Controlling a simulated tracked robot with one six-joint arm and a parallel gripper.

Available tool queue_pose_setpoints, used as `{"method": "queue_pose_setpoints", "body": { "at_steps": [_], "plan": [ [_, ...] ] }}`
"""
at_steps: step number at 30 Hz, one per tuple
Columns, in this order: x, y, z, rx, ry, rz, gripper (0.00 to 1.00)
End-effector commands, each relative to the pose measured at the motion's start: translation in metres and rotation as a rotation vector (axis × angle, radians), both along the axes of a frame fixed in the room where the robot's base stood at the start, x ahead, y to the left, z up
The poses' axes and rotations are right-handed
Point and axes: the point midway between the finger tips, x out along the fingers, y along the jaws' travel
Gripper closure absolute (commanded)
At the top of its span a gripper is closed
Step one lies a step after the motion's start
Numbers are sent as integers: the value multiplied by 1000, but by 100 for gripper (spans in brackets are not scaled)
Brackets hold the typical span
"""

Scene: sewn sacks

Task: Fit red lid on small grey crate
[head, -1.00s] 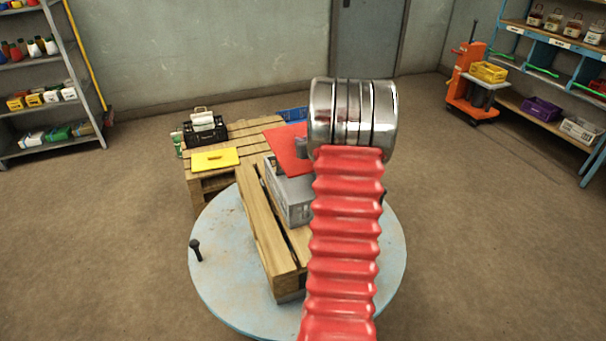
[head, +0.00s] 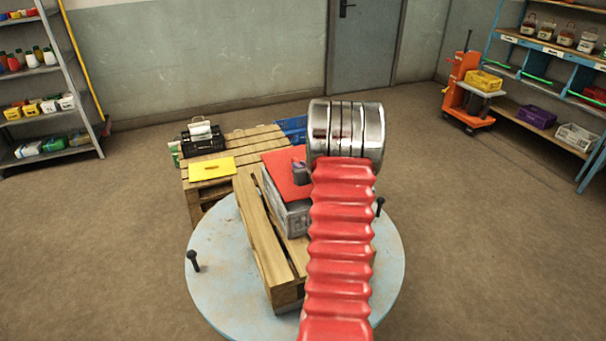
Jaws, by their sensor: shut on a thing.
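The red lid (head: 281,177) lies over the top of the small grey crate (head: 290,215), roughly in line with its rim. The grey crate stands on a wooden pallet (head: 262,235) on the round pale-blue turntable (head: 225,285). My gripper (head: 300,170) shows only as a small grey part at the lid's middle and is shut on the lid. My red ribbed arm and its shiny metal end hide the right side of the lid and crate. I cannot tell whether the lid is fully seated at the hidden edges.
A second pallet (head: 245,144) behind holds a yellow lid (head: 211,168), a black crate (head: 203,141) and a blue crate (head: 292,127). Dark posts (head: 193,260) stand on the turntable's edge. Shelves stand left and right.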

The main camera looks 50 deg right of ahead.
Motion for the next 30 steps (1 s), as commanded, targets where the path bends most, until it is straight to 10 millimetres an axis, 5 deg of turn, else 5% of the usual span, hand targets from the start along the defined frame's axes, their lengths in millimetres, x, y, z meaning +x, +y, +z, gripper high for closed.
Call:
{"method": "queue_pose_setpoints", "body": {
  "at_steps": [10, 30],
  "plan": [
    [0, 0, -34, 1, 0, 0, 100],
    [-1, -1, -45, 1, -1, -3, 100]
  ]
}}
